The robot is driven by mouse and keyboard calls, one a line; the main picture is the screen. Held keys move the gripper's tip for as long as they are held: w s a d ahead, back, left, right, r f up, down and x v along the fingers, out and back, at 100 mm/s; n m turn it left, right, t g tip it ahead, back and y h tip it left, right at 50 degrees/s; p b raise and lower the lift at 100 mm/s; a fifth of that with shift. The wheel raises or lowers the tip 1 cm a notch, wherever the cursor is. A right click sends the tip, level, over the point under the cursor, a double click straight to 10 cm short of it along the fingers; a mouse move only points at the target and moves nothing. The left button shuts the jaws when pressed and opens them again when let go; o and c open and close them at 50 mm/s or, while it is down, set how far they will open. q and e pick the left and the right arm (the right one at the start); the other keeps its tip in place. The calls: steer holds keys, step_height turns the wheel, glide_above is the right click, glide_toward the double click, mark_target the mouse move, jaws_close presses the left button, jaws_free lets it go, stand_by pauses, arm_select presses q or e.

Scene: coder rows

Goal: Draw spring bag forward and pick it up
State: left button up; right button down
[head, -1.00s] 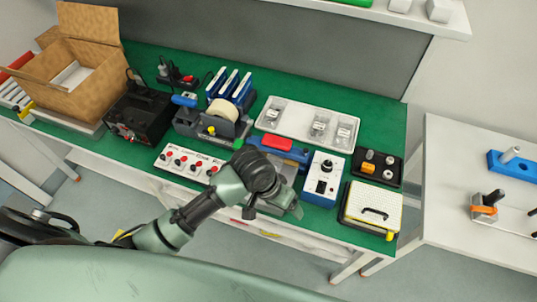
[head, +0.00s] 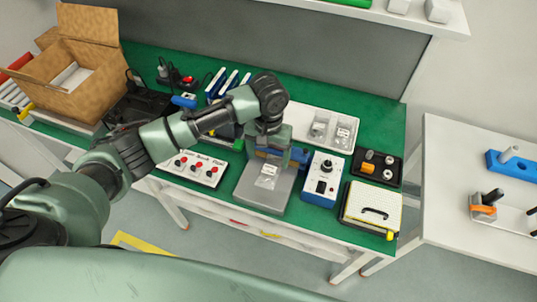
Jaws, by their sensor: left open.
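A small clear bag with a white label (head: 268,176) lies on the flat grey plate (head: 262,199) of a blue bench device, at the front of the green bench. Its contents are too small to make out. My left gripper (head: 269,152) points down just behind and above this bag, open; whether it touches the bag cannot be told. Two similar bags, one left (head: 319,130) and one right (head: 342,134), lie in the white tray (head: 298,111) behind. My arm hides the tray's left part. My right gripper is not in view.
A blue-and-white box with a knob (head: 323,180) stands right of the plate, and a white panel with red knobs (head: 195,168) left of it. A yellow-edged case (head: 372,205) and black tray (head: 377,167) are further right. A cardboard box (head: 75,73) stands far left.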

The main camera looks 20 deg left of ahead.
mark_target(268, 172)
arm_select(q)
steer(key=shift+f+p, duration=0.45)
steer(key=shift+f, duration=3.5)
steer(key=c, duration=1.5)
steer(key=shift+s, duration=0.1)
